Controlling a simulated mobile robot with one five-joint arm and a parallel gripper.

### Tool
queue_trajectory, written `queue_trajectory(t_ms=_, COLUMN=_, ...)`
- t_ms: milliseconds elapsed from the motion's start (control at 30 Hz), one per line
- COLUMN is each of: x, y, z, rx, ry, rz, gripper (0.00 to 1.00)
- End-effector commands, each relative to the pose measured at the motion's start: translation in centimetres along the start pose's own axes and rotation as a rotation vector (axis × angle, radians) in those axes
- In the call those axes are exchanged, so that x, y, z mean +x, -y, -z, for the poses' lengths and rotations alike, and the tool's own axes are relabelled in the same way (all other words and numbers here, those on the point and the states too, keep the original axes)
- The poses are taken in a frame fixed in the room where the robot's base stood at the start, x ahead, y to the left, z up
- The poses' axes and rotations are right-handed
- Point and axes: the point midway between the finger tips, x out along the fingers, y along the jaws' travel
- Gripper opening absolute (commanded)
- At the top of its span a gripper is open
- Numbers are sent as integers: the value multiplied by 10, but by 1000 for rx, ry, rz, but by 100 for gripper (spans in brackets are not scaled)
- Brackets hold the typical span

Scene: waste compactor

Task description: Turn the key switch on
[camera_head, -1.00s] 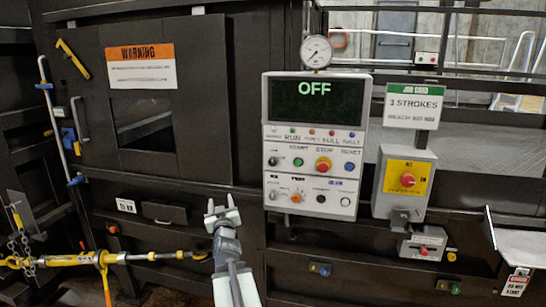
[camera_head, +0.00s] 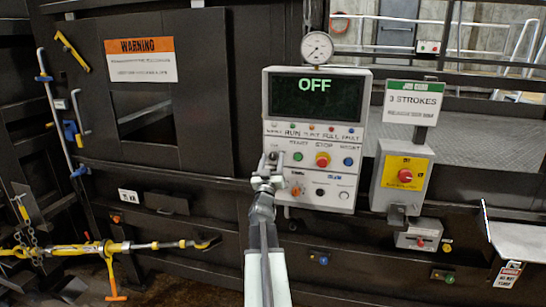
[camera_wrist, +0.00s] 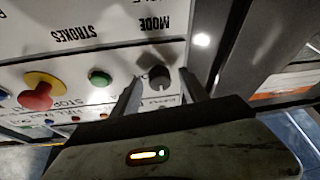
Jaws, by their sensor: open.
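The control panel (camera_head: 340,113) is a white box whose dark screen reads OFF in green. A dark round knob, apparently the key switch (camera_wrist: 159,78), is at the left end of its upper button row, beside the green button (camera_wrist: 99,78). My gripper (camera_head: 271,160) is open in front of that spot. In the wrist view, turned upside down, its two fingers (camera_wrist: 160,86) stand on either side of the knob, with gaps showing. I cannot tell whether they touch it. My gripper partly covers the knob and the lower left controls in the head view. The label by the knob is partly hidden.
A red stop button (camera_head: 322,160) on yellow is to the right on the panel. A grey box with a red knob on a yellow plate (camera_head: 405,174) stands farther right. A pressure gauge (camera_head: 317,47) tops the panel. A hatch with a warning sign (camera_head: 142,60) is left.

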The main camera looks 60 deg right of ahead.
Motion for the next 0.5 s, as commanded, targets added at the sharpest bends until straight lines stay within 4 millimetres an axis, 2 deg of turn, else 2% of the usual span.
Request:
queue_trajectory(t_ms=233, x=3, y=0, z=-1, rx=0, ry=0, rz=0, gripper=52)
queue_trajectory(t_ms=400, x=3, y=-1, z=-1, rx=0, ry=1, rz=0, gripper=5)
queue_trajectory(t_ms=433, x=3, y=-1, z=-1, rx=0, ry=1, rz=0, gripper=0)
queue_trajectory(t_ms=500, x=3, y=-1, z=-1, rx=0, ry=1, rz=0, gripper=0)
